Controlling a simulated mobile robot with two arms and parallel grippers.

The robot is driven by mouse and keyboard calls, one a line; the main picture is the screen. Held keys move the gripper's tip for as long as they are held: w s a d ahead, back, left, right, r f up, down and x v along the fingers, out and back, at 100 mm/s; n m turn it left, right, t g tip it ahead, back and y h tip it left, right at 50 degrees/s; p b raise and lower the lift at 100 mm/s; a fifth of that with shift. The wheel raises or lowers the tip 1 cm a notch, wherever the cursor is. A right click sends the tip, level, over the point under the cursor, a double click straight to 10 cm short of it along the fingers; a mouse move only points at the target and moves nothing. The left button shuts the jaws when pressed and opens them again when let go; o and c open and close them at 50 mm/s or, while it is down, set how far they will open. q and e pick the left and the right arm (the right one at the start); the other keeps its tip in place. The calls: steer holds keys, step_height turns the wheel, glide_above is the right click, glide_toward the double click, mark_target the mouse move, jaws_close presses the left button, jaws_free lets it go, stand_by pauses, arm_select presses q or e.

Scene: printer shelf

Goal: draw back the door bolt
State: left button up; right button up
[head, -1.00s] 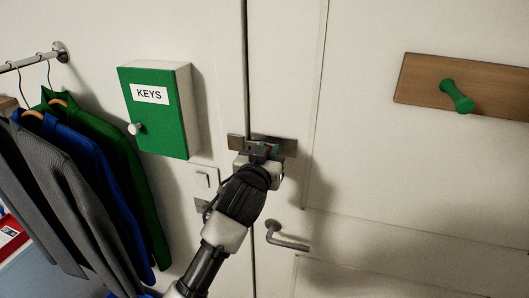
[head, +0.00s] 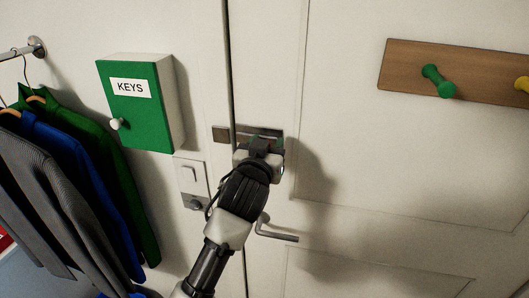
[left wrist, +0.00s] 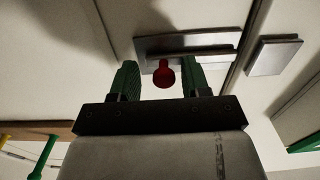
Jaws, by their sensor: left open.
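The bolt's metal plate (head: 270,130) is on the white door, right of the door's edge. A smaller metal keeper plate (head: 220,134) is across the gap; it also shows in the left wrist view (left wrist: 273,56), where the bolt plate (left wrist: 190,41) lies left of it. No bar is visible crossing the gap there. The bolt's red knob (left wrist: 163,75) stands between the two green fingers of my left gripper (left wrist: 161,80), with space on both sides. In the head view my left gripper (head: 264,143) is in front of the plate and hides the knob. My right gripper is out of view.
A door handle (head: 276,233) is below my left gripper. Left of the door are a light switch (head: 190,177), a green key box (head: 135,110) and hanging jackets (head: 75,170). A wooden peg board (head: 405,75) is at upper right.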

arm_select(q)
steer(key=b+v, duration=0.3)
steer(key=v, duration=0.7)
steer(key=shift+s+b, duration=0.35)
